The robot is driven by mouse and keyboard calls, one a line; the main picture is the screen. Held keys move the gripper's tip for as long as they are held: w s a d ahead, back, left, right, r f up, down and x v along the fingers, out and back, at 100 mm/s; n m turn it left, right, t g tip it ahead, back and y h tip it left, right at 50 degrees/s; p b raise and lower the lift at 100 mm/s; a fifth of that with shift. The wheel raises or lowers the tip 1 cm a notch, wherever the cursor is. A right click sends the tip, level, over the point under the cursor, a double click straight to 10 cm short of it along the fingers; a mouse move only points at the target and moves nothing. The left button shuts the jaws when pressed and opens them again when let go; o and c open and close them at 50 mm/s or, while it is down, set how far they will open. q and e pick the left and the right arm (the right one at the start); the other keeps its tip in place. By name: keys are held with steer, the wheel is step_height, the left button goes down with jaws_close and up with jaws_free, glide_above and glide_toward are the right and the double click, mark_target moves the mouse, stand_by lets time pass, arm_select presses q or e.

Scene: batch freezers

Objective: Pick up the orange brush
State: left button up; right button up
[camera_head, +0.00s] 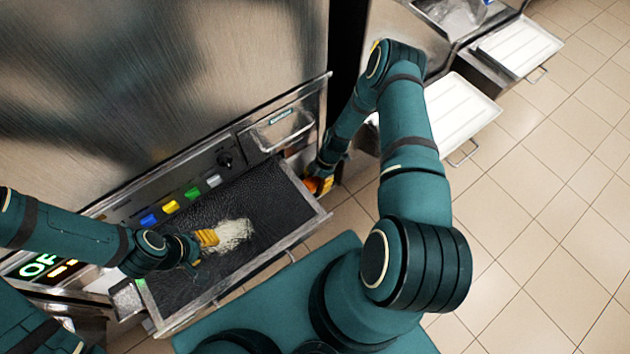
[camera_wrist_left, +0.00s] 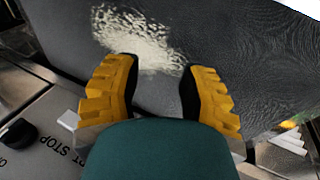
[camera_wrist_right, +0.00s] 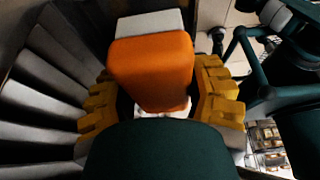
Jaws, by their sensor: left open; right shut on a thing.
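The orange brush (camera_wrist_right: 152,70) fills the space between the yellow fingers of my right gripper (camera_wrist_right: 156,88) in the right wrist view. It has an orange block and a whitish part at its far end. In the head view my right gripper (camera_head: 319,184) is low beside the right end of the black tray, and the brush is hard to tell apart from the fingers there. My left gripper (camera_wrist_left: 157,88) is open and empty over the dark tray surface, near a pale powdery patch. In the head view my left gripper (camera_head: 207,238) is beside that patch.
The black tray (camera_head: 195,280) projects from a steel freezer front (camera_head: 130,80) with coloured buttons (camera_head: 171,207). The pale patch (camera_head: 233,234) lies on the tray. White trays (camera_head: 455,115) stand out from machines at the upper right. Tiled floor (camera_head: 540,220) is clear on the right.

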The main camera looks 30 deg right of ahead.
mark_target(312, 181)
arm_select(q)
steer(key=shift+s+r+p, duration=0.15)
steer(key=shift+r+p, duration=0.35)
steer(key=shift+r, duration=0.2)
arm_select(e)
step_height(312, 181, up, 6)
steer(key=shift+w+f, duration=0.1)
steer(key=shift+f, duration=0.1)
arm_select(q)
steer(key=shift+s+r+p, duration=0.2)
steer(key=shift+r+p, duration=0.65)
steer(key=shift+p, duration=0.05)
arm_select(e)
steer(key=s+d, duration=0.1)
steer(key=s, duration=1.8)
steer(key=shift+s+d, duration=0.25)
steer(key=shift+s, duration=0.1)
steer(key=o, duration=0.6)
steer(key=c, duration=0.4)
steer(key=shift+f, duration=0.1)
